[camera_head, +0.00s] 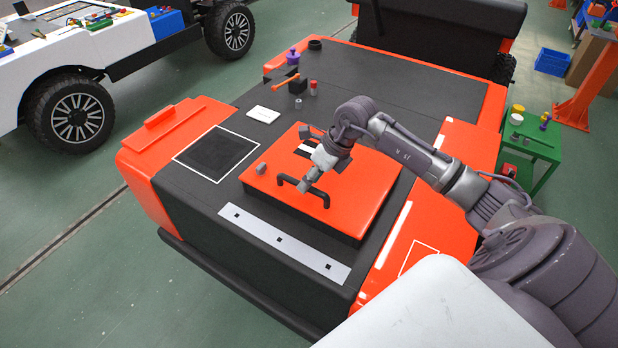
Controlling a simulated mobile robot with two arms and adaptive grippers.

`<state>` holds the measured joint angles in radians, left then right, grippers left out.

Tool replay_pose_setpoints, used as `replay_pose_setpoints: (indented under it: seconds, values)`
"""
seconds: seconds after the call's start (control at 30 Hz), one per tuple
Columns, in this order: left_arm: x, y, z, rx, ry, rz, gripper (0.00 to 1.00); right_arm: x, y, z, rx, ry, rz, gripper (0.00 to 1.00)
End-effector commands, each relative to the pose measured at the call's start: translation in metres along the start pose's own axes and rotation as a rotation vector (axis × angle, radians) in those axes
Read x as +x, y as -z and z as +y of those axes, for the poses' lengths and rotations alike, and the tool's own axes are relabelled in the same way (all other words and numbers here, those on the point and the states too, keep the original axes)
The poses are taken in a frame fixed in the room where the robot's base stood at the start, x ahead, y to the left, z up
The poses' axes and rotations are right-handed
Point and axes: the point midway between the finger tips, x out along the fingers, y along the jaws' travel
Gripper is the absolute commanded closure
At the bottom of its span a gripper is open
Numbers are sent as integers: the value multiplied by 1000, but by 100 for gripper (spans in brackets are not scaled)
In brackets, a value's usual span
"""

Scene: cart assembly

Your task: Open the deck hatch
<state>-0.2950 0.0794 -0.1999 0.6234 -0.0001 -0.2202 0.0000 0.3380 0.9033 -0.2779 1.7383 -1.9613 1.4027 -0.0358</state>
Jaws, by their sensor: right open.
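The deck hatch (345,214) is an orange raised panel lying flat on the dark cart deck. A black bar handle (288,180) stands near its front edge. My right gripper (305,160) is over the hatch with its fingers spread, one towards the back and one close to the handle. The near finger overlaps the middle of the handle in the picture; I cannot tell whether they touch. The gripper holds nothing that I can see. My right arm hides part of the hatch's back and right side. My left gripper is not in view.
A small grey piece (262,169) is at the hatch's left edge. A white card (262,114), a red-capped jar (314,88) and a purple item (293,57) stand farther back. A black framed square (216,152) lies left of the hatch. A green table (540,145) is at right.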

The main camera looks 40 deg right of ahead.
Motion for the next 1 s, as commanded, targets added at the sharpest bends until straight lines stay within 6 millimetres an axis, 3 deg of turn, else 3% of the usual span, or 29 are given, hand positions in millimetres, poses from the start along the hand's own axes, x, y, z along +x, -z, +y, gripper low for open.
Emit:
replay_pose_setpoints:
  seconds: [0.4,0.43,0.7,1.0]
  values:
    - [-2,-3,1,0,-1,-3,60,11,0,0,-1,1,0,57]
    - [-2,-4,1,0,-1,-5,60,11,0,0,-1,1,0,58]
    - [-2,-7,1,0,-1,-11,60,11,0,0,-1,1,0,100]
    - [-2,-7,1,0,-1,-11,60,10,0,0,0,1,0,100]
